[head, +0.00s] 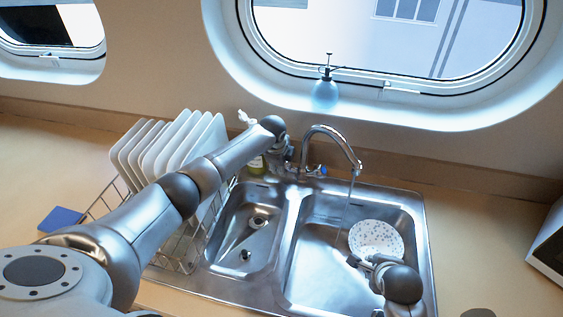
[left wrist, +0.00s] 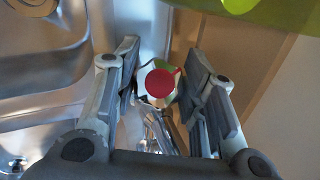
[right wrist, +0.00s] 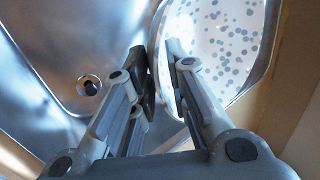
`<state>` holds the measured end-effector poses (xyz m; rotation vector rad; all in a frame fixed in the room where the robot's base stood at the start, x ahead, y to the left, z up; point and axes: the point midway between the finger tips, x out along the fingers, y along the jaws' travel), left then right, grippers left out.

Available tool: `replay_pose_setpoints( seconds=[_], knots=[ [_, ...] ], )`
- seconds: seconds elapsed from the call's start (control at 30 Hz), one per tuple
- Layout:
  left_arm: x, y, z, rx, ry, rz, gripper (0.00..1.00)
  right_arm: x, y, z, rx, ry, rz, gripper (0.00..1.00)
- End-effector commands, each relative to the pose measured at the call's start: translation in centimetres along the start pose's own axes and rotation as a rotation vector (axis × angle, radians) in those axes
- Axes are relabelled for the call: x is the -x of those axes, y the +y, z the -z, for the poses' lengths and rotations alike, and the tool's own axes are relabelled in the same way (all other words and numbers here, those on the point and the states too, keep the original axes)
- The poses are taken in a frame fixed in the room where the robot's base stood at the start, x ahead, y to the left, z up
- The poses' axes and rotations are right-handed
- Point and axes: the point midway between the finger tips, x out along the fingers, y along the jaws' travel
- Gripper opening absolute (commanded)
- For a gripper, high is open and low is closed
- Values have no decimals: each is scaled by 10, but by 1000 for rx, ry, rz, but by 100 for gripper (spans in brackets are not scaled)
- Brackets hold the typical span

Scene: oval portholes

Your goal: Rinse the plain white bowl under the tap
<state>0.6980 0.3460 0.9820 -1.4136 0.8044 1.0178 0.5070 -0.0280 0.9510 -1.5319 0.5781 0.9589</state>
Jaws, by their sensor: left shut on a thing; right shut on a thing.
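The bowl in view (head: 376,236) is white with grey-blue spots, not plain; it is tilted over the right sink basin. My right gripper (head: 362,262) is shut on its rim, and in the right wrist view the spotted bowl (right wrist: 228,42) sits between the fingers. The tap (head: 335,132) runs a thin stream of water (head: 346,208), which falls just left of the bowl; I cannot tell if it touches the rim. My left gripper (head: 285,155) is at the tap's left side, shut on the red-capped tap handle (left wrist: 160,83). The blue-marked handle (head: 321,170) is free.
A wire rack (head: 180,250) with several white plates stands left of the sink. A blue sponge or cloth (head: 62,218) lies on the left counter. A blue soap dispenser (head: 325,95) stands on the porthole sill. A bottle (head: 256,160) stands behind the sink.

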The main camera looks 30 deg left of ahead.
Motion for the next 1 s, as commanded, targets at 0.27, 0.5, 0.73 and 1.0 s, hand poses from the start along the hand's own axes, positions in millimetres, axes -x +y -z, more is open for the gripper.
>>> replay_pose_setpoints(
  seconds=[0.27,0.5,0.73,1.0],
  knots=[
    [0,1,-1,-145,0,140,15,5,-4,0,0,0,3,0],
    [0,0,-1,-243,-1,235,15,3,-3,0,0,0,3,0],
    [0,0,-1,-291,-1,282,15,2,-2,0,0,0,3,0],
    [1,-1,0,-304,0,294,15,2,-2,0,0,0,3,0]
  ],
)
